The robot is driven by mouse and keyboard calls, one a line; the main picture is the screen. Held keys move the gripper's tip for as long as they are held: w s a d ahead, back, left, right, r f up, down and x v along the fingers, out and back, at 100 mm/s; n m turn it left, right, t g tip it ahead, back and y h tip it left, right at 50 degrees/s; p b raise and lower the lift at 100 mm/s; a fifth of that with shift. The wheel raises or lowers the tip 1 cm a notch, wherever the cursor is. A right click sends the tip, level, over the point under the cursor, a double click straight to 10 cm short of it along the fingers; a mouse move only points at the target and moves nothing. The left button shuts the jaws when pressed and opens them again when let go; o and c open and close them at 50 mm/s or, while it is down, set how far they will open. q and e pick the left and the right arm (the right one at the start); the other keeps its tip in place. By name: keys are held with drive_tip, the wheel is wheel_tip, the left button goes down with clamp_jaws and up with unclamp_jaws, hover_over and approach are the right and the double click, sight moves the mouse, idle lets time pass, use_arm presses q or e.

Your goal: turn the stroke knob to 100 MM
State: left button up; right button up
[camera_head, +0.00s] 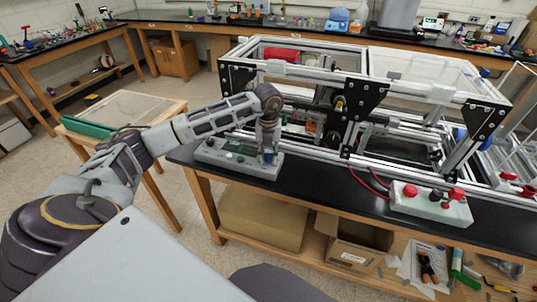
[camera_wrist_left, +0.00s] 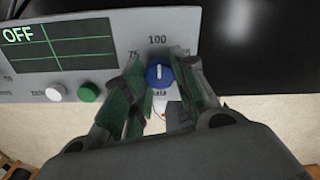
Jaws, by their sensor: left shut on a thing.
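The stroke knob (camera_wrist_left: 160,76) is a round blue knob with a white pointer line, at the edge of a grey control panel (camera_wrist_left: 110,18) in the left wrist view. Its line stands about upright in the picture, towards the printed 100 above it. My left gripper (camera_wrist_left: 160,85) has its two green-padded fingers on either side of the knob and is shut on it. In the head view, my left gripper (camera_head: 268,155) points down at the right end of the control box (camera_head: 230,168), covering most of the knob. My right gripper is not in view.
The panel carries a screen (camera_wrist_left: 58,45) reading OFF, a white button (camera_wrist_left: 55,93) and a green button (camera_wrist_left: 89,92). An aluminium extrusion frame (camera_head: 310,75) stands behind the box. Another box with red buttons (camera_head: 430,205) sits further right on the black bench (camera_head: 325,190).

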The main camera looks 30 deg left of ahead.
sight(269, 156)
use_arm(q)
drive_tip(key=o, duration=1)
drive_tip(key=shift+o, duration=0.2)
drive_tip(key=shift+r, duration=0.1)
wheel_tip(269, 156, up, 12)
idle(0.8)
